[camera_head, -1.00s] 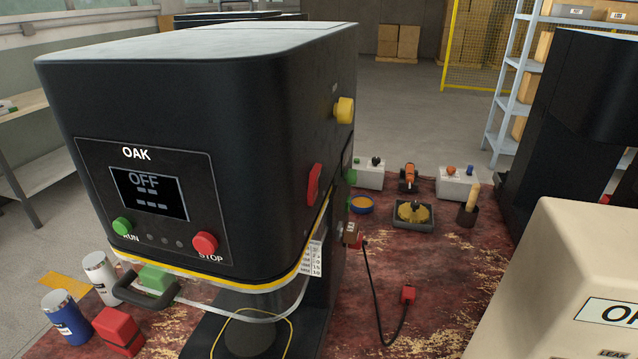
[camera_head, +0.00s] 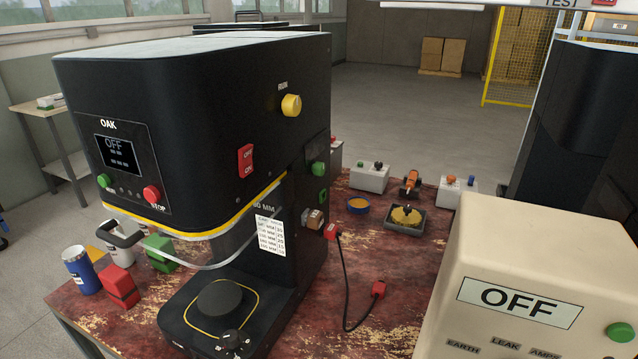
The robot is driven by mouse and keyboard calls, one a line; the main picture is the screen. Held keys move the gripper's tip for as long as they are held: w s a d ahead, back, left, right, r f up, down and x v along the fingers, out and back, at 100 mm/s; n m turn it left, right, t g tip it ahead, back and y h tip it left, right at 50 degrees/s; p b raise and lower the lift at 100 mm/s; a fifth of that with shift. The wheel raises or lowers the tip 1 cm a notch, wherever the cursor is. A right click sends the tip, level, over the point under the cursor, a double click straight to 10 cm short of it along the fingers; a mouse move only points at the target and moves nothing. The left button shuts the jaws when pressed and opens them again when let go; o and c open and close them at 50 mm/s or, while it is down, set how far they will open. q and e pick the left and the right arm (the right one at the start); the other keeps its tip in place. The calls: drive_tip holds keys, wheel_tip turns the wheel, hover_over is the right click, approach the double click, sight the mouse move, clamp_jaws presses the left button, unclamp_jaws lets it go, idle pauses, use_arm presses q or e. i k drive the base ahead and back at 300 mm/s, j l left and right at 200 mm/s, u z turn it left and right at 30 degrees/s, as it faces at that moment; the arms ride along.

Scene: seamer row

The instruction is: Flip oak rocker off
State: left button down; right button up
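The oak seamer (camera_head: 190,120) is a large black machine at the left of the head view. Its front display (camera_head: 120,154) reads OFF. The red rocker (camera_head: 246,161) is on its right side face, marked OFF at the top and ON at the bottom; which half is pressed in is too small to tell. A yellow knob (camera_head: 291,105) sits above and to the right of it. Neither of my grippers is in view.
A cream tester box (camera_head: 545,270) reading OFF stands at the front right. A red plug (camera_head: 332,231) with a cable meets the seamer's side. The table right of the seamer has some bare room.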

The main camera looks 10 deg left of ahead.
sight(245, 153)
drive_tip(key=k+l, duration=0.1)
drive_tip(key=l, duration=0.25)
drive_tip(key=k+l, duration=0.1)
drive_tip(key=l, duration=0.2)
drive_tip(key=k+l+u, duration=0.1)
drive_tip(key=l, duration=0.25)
drive_tip(key=k+l, duration=0.15)
drive_tip(key=l, duration=0.15)
